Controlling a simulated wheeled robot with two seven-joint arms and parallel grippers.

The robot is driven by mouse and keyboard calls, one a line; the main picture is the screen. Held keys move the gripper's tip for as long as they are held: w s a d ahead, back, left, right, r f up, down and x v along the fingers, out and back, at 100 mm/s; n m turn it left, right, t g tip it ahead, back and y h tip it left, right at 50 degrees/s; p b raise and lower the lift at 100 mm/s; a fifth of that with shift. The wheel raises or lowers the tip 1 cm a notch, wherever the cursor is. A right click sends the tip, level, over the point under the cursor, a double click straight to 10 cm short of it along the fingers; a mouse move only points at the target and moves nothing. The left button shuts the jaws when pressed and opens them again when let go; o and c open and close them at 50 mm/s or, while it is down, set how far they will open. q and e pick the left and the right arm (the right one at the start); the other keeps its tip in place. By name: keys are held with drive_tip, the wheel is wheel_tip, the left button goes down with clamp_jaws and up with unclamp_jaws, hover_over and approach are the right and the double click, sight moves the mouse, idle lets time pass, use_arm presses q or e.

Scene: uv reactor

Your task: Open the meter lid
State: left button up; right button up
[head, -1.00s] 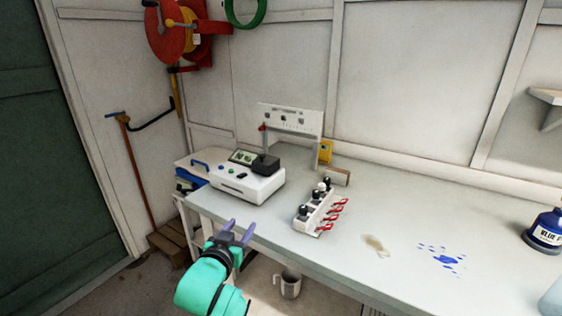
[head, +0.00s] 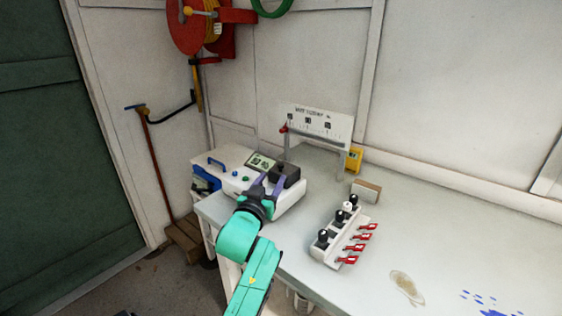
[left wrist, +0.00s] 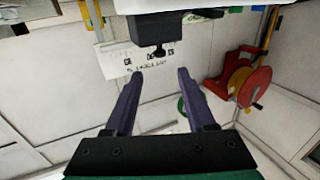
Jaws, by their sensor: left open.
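The meter (head: 291,200) is a white box with a small screen and coloured buttons, standing at the back left of the bench. Its black lid (head: 287,172) sits on the right part of its top and looks shut. My left gripper (head: 267,181) is open and empty, its purple fingers just in front of the lid in the head view. In the left wrist view the picture is upside down; the lid (left wrist: 150,26) and its small knob show beyond and between the open fingertips (left wrist: 160,74). I cannot tell whether a finger touches it. My right gripper is out of view.
A white rack (head: 335,241) with black-topped vials and red clips stands right of the meter. A white sign panel (head: 320,123) stands behind. A yellow box (head: 354,158) and a small block (head: 366,190) are near the wall. The bench right of the rack is mostly clear, with stains.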

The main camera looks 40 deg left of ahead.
sight(279, 167)
use_arm(q)
drive_tip(key=p+x, duration=0.1)
drive_tip(key=x, duration=0.8)
drive_tip(key=shift+w+f, duration=0.2)
drive_tip(key=shift+w, duration=0.05)
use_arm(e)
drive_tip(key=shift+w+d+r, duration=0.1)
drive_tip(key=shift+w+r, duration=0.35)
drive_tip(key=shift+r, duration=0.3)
use_arm(q)
clamp_jaws()
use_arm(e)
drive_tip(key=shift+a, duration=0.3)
use_arm(q)
drive_tip(key=shift+a, duration=0.1)
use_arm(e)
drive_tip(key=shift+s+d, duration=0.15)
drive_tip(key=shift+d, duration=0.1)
